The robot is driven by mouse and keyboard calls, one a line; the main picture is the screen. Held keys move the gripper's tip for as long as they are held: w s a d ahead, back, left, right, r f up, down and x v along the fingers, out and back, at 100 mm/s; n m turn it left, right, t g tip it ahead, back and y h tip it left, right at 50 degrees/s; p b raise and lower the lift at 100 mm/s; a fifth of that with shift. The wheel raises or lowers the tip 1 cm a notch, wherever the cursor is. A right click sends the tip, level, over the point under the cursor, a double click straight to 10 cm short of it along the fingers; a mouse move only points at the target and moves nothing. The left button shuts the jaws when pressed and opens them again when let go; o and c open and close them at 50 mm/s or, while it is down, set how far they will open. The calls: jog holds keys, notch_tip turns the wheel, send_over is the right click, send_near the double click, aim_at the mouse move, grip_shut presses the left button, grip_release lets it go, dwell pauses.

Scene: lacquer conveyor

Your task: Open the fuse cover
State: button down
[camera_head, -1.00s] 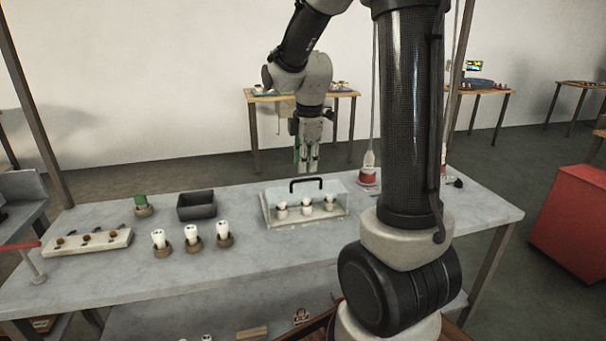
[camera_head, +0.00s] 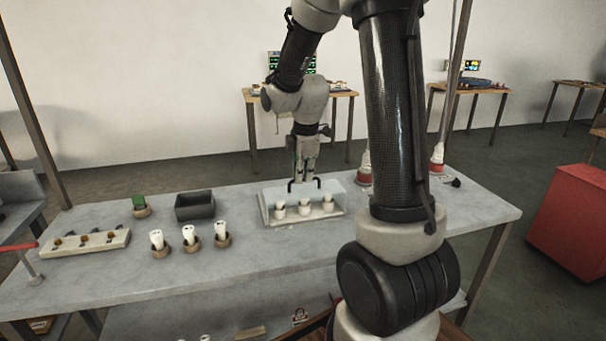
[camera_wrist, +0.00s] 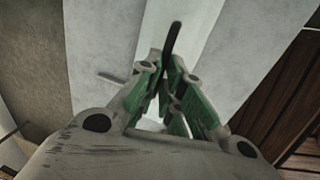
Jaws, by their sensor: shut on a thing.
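The fuse cover (camera_head: 336,190) is a clear lid with a black bar handle (camera_head: 291,187) on its top. It sits over a pale tray (camera_head: 270,222) holding three white fuses (camera_head: 304,205) at the middle of the bench. My gripper (camera_head: 304,181) points down at the cover's top and is shut on the handle. In the wrist view, the green-padded fingers (camera_wrist: 172,80) close around the dark handle bar (camera_wrist: 173,38). The fingers partly hide the handle's middle. I cannot tell whether the cover is lifted at all.
Three white fuses in brown holders (camera_head: 189,237), a green piece in a holder (camera_head: 139,203), a black bin (camera_head: 195,206) and a switch panel (camera_head: 88,242) stand to the left. Red-based hanging pieces (camera_head: 437,165) are at the back right. The bench front (camera_head: 290,252) is clear.

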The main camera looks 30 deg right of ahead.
jog(key=shift+w, duration=0.1)
jog(key=w+d, duration=0.3)
jog(key=w, duration=0.7)
jog(key=shift+w, duration=0.1)
jog(key=c, duration=1.6)
grip_release()
jog(key=shift+o, duration=0.2)
jog(key=shift+r, duration=0.1)
notch_tip(320, 180, up, 12)
jog(key=s, duration=0.2)
jog(key=shift+s+a+f, duration=0.15)
jog(key=shift+a+f, duration=0.05)
jog(key=shift+a, duration=0.1)
